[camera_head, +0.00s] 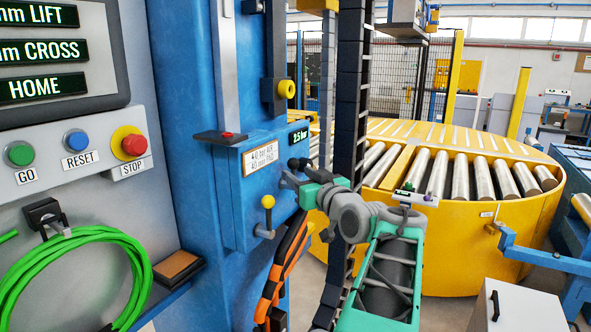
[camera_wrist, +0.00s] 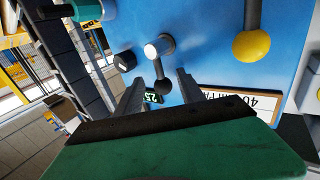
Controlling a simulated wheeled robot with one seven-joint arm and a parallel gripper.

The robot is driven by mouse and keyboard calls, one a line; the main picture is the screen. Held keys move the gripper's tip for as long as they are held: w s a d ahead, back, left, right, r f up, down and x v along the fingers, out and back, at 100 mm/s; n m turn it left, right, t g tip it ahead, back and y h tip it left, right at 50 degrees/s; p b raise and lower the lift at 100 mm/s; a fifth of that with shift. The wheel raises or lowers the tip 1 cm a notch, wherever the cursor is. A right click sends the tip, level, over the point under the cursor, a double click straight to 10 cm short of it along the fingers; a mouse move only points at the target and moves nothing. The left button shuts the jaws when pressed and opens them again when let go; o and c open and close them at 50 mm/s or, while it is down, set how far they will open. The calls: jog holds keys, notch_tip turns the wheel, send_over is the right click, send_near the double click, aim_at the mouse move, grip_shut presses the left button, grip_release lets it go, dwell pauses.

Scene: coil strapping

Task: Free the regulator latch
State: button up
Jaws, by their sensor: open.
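The blue regulator box (camera_head: 270,170) is on the blue column, with a white label (camera_head: 260,158) and a green-lit display (camera_head: 299,136) reading 2.5 bar. In the wrist view, a small lever with a black ball end (camera_wrist: 162,87) hangs from a silver hub on the blue face. A black knob (camera_wrist: 125,60) sits to its left. I cannot tell which of these is the latch. My gripper (camera_head: 285,181) is open and close to the box face. In the wrist view its fingers (camera_wrist: 160,78) stand either side of the black-ended lever; contact is not clear.
A yellow-ball lever (camera_head: 267,202) is on the box, left of my gripper. A control panel (camera_head: 75,165) with several buttons and a green hose is at left. A dark cable chain (camera_head: 347,90) is near my arm. A yellow roller turntable (camera_head: 460,230) is at right.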

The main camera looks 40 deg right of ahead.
jog(key=shift+w+d, duration=0.15)
jog(key=shift+w, duration=0.5)
jog(key=shift+c, duration=0.5)
grip_shut()
dwell(0.5)
